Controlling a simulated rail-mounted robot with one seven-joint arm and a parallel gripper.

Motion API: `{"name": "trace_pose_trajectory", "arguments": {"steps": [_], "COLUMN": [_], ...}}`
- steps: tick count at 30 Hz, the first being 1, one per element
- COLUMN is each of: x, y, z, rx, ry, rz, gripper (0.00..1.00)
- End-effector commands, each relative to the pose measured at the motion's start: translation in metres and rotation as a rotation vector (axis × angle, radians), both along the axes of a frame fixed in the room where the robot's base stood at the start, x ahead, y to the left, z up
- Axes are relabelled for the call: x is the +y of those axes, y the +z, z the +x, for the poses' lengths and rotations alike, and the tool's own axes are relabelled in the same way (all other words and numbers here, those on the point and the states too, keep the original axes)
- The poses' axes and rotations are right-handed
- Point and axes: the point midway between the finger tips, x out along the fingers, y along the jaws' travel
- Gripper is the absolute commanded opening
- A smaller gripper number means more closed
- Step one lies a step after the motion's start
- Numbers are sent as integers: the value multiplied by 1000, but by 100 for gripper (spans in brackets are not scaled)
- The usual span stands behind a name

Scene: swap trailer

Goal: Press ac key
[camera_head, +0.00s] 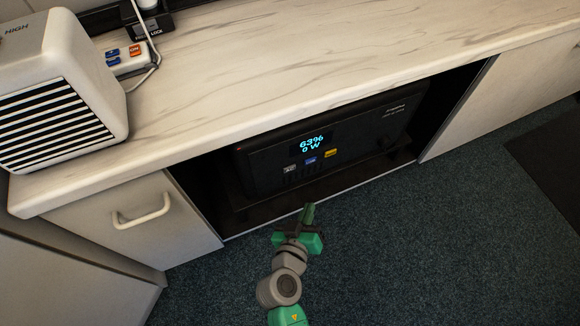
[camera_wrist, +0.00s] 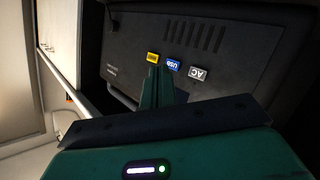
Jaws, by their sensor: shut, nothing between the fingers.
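The black power station (camera_head: 380,135) sits in the open bay under the counter, its display (camera_head: 313,142) reading 63% and 0 W. The grey AC key (camera_head: 290,169) is the leftmost in a row with a blue USB key (camera_head: 310,161) and a yellow key (camera_head: 330,153). In the wrist view the AC key (camera_wrist: 198,73) is at the right of the row. My gripper (camera_head: 308,209) is shut and empty in front of the bay. In the wrist view its fingertips (camera_wrist: 157,75) appear below the yellow and blue keys, apart from the AC key in the picture. Contact cannot be told.
The marble-look counter (camera_head: 330,70) overhangs the bay. A drawer with a white handle (camera_head: 141,212) is to the left, and a pale cabinet panel (camera_head: 490,105) is to the right. A white slatted unit (camera_head: 55,95) stands on the counter.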

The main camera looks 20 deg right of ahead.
Motion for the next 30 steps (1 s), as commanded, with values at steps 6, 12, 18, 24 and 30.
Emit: {"name": "trace_pose_trajectory", "arguments": {"steps": [6, 12, 18, 24, 30], "x": [1, 3, 5, 6, 6], "y": [0, -1, -2, -1, 0], "z": [20, 51, 75, 87, 88], "rx": [-3, -2, -3, 0, 0], "ry": [0, 1, 0, 1, 1], "rz": [1, 0, 1, 1, 1], "gripper": [0, 0, 0, 0, 0]}}
